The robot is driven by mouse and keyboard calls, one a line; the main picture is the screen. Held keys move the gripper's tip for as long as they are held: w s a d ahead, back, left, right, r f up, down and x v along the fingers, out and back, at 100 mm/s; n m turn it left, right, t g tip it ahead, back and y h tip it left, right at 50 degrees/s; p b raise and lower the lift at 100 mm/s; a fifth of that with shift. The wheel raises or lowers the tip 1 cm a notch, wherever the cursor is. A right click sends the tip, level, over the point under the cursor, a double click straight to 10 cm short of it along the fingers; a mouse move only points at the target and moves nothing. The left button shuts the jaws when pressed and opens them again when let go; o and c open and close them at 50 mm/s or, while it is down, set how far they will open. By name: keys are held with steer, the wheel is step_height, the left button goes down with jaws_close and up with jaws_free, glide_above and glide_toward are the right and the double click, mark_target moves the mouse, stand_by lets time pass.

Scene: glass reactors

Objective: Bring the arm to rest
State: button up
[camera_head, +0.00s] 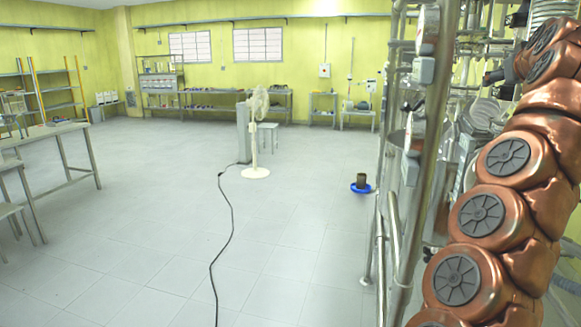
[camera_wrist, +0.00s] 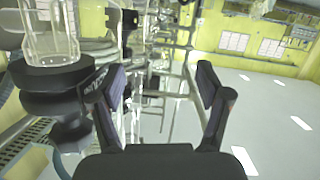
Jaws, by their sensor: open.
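My copper-coloured arm rises along the right edge of the head view, close to the glass reactor frame. My gripper (camera_wrist: 164,90) shows in the wrist view with its two dark fingers spread apart and nothing between them. A glass vessel on a black fitting (camera_wrist: 50,85) stands just left of the left finger. I cannot tell whether they touch. The gripper's end is not clearly seen in the head view.
Metal reactor posts (camera_head: 418,150) stand left of my arm. A white fan (camera_head: 257,130) trails a black cable (camera_head: 228,215) over the floor. A blue dish with a dark pot (camera_head: 361,183) lies on the floor. A metal table (camera_head: 50,132) is at left. The middle floor is open.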

steer(key=s+a+f+n+g+y+b, duration=0.1)
steer(key=a+f+y+b, duration=0.25)
steer(key=f, duration=0.65)
steer(key=s+a+f+n+g+y+b, duration=0.15)
steer(key=f+y, duration=0.25)
steer(key=f, duration=0.6)
steer(key=s+a+f+m+g+y+b, duration=0.1)
steer(key=s+a+f+g+y+b, duration=0.15)
steer(key=s+a+f, duration=0.7)
steer(key=s+a+f+g+y+b, duration=0.2)
steer(key=s+a+f+y+b, duration=0.3)
steer(key=f, duration=0.7)
steer(key=s+a+r+g+h+p, duration=0.1)
steer(key=s+a+g+p, duration=0.2)
steer(key=s+a+p, duration=0.45)
steer(key=s+a+g+h+p, duration=0.1)
steer(key=s+a+g+p, duration=0.3)
steer(key=a, duration=0.6)
steer(key=s+r+h+p, duration=0.2)
steer(key=s+h+p, duration=0.1)
steer(key=s+p, duration=0.3)
steer(key=s+d+r+n+g+h+p, duration=0.1)
steer(key=s+r+h+p, duration=0.2)
steer(key=s+p, duration=0.4)
steer(key=shift+d+r+h+p, duration=0.2)
steer(key=shift+r+h+p, duration=0.1)
steer(key=shift+p, duration=0.25)
